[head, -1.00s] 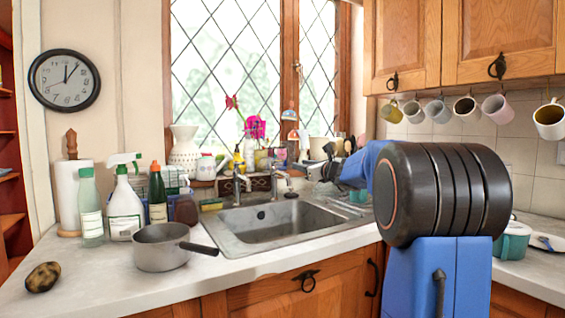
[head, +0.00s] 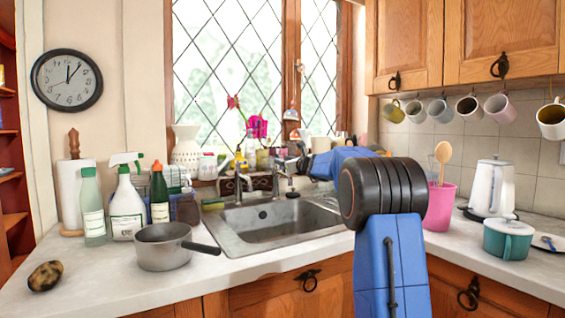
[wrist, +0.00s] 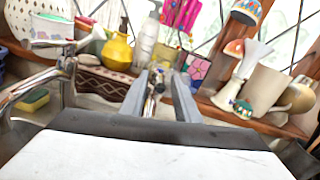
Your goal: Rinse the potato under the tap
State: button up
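The brown potato (head: 44,276) lies on the countertop at the far left, well away from my gripper. The metal sink (head: 232,238) is set in the counter under the window, and its basin looks empty. One silver tap (head: 238,183) stands at its back left, and a second tap (head: 276,183) stands to its right. The left tap also shows in the wrist view (wrist: 35,82). My gripper (head: 287,160) is above the back of the sink, near the right tap. In the wrist view its two fingers (wrist: 158,88) are apart with nothing held; tap parts show behind them.
A grey saucepan (head: 165,248) stands between the potato and the sink, its handle pointing right. Several bottles (head: 125,205) stand behind it. The sill is crowded with ornaments and a yellow soap bottle (wrist: 117,48). A pink utensil pot (head: 439,207) stands right.

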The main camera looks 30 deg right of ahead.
jog(key=shift+w, duration=0.45)
grip_shut()
jog(key=shift+d+n+y, duration=0.45)
jog(key=shift+n+y, duration=0.15)
jog(key=shift+y, duration=0.3)
jog(key=shift+w+d+n+g+y, duration=0.1)
jog(key=shift+d+n+g+y, duration=0.15)
jog(key=shift+n+y, duration=0.4)
jog(key=shift+w+d+n+g+y, duration=0.15)
jog(key=shift+n+g+y, duration=0.15)
jog(key=shift+y, duration=0.55)
jog(key=shift+s, duration=0.1)
grip_release()
